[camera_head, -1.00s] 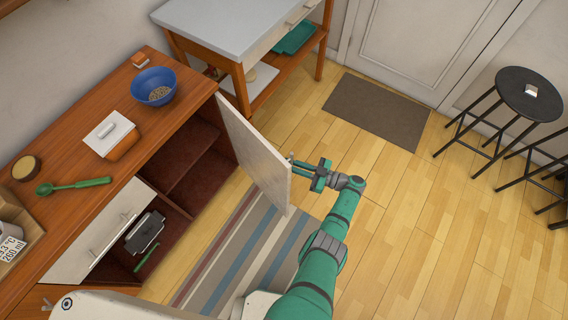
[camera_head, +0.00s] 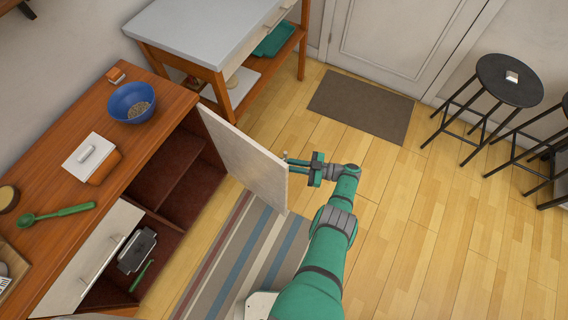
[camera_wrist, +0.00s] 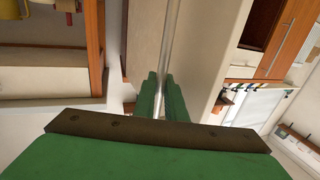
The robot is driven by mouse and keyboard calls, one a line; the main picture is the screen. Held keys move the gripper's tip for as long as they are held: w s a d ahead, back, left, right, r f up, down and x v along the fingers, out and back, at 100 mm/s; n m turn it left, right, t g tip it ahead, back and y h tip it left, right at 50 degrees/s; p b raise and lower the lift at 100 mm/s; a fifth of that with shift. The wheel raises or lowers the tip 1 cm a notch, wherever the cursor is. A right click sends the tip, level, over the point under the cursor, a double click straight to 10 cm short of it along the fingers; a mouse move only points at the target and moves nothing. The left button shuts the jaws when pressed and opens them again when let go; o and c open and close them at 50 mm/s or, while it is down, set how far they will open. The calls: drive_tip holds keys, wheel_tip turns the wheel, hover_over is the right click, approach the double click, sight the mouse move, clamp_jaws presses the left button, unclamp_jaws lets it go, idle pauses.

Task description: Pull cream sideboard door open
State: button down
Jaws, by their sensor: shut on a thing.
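The cream sideboard door (camera_head: 243,160) stands wide open, swung out from the wooden sideboard (camera_head: 95,150) over the floor. Its dark reddish interior shelves show behind it. My gripper (camera_head: 288,161) is at the door's outer face near its free edge, with my green arm reaching in from the lower right. In the wrist view, the two green fingers (camera_wrist: 161,95) are shut on a thin metal bar handle (camera_wrist: 169,42) that runs along the cream door. The exact contact at the fingertips is partly hidden.
A striped rug (camera_head: 243,255) lies below the door. A grey-topped table (camera_head: 205,35) stands behind the sideboard. Wood floor is free to the right, up to black stools (camera_head: 510,82).

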drive_tip(key=c, duration=1.8)
unclamp_jaws()
drive_tip(key=shift+w+a, duration=0.1)
drive_tip(key=shift+a, duration=0.05)
drive_tip(key=shift+w, duration=0.1)
